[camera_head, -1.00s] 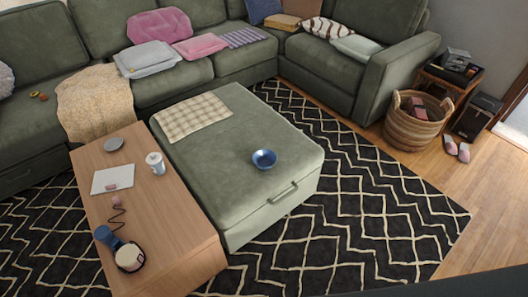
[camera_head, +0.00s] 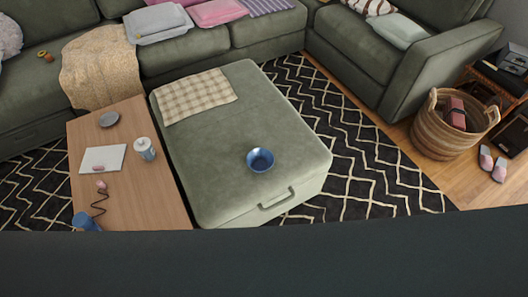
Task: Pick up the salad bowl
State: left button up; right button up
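A round blue bowl (camera_head: 260,160) sits upright on the green ottoman (camera_head: 215,195), nearer its front right part, above the handle on the front side. The bowl looks empty. Neither of my grippers shows in the head view, so I cannot see their state.
A wooden coffee table (camera_head: 150,205) stands left of the ottoman with a white cup (camera_head: 145,149), a grey dish (camera_head: 109,119) and a blue item (camera_head: 85,221). A dark flat surface (camera_head: 260,262) crosses the bottom. A wicker basket (camera_head: 445,135) and slippers (camera_head: 492,163) are at right.

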aim_at(260, 160)
jog(key=i+l+u, duration=0.1)
jog(key=i+l, duration=0.15)
jog(key=i+l+u, duration=0.1)
jog(key=i+l, duration=0.15)
jog(key=l, duration=0.25)
jog(key=i+l+u, duration=0.15)
jog(key=l, duration=0.3)
jog(key=i, duration=0.1)
